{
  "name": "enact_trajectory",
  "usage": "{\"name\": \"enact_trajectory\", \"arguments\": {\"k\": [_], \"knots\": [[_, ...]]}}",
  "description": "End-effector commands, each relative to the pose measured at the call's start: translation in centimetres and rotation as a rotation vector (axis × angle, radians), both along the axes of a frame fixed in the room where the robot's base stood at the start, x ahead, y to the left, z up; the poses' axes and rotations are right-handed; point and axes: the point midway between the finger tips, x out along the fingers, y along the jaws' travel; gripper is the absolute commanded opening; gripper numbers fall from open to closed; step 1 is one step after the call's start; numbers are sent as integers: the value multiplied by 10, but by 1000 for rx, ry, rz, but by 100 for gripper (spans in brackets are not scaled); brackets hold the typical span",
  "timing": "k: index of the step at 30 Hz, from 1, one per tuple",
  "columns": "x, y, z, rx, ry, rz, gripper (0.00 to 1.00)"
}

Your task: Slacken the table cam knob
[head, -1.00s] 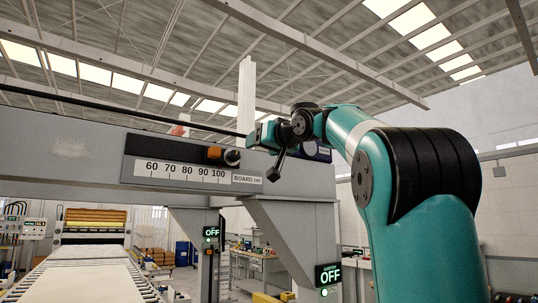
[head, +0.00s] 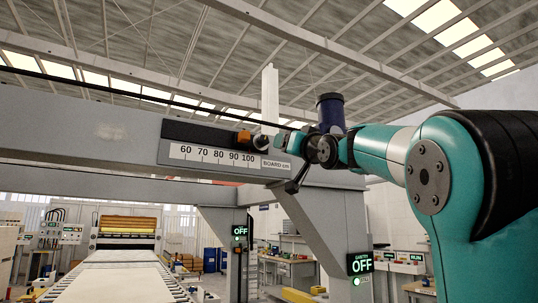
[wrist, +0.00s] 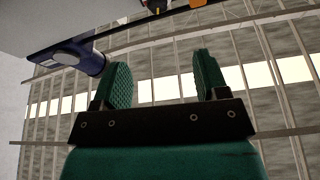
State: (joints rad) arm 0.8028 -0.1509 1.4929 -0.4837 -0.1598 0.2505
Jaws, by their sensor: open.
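A dark round knob (head: 259,141) sits on the gantry beam at the right end of the scale slot, beside an orange block (head: 243,137). No label shows whether it is the table cam knob. My gripper (head: 280,138) reaches in from the right and is close to the knob in the head view, partly covering that area. Whether they touch cannot be told. In the wrist view my gripper (wrist: 163,68) has its two green ribbed fingers wide apart with nothing between them. An orange block (wrist: 197,3) is cut off at the top there.
The grey gantry beam (head: 105,128) carries a board scale (head: 222,157). A dark blue cylinder (head: 330,110) stands behind my wrist and shows left of the fingers in the wrist view (wrist: 75,60). A gantry sign (head: 361,263) reads OFF.

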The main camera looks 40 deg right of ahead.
Motion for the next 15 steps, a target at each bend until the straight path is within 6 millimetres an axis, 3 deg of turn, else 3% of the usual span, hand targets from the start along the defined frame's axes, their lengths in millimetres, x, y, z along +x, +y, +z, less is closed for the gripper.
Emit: {"name": "enact_trajectory", "arguments": {"k": [1,5,15], "knots": [[1,0,-7,-7,-16,-7,67],[9,-6,2,-10,-29,-15,67],[72,-29,34,-9,-25,-15,67]]}}
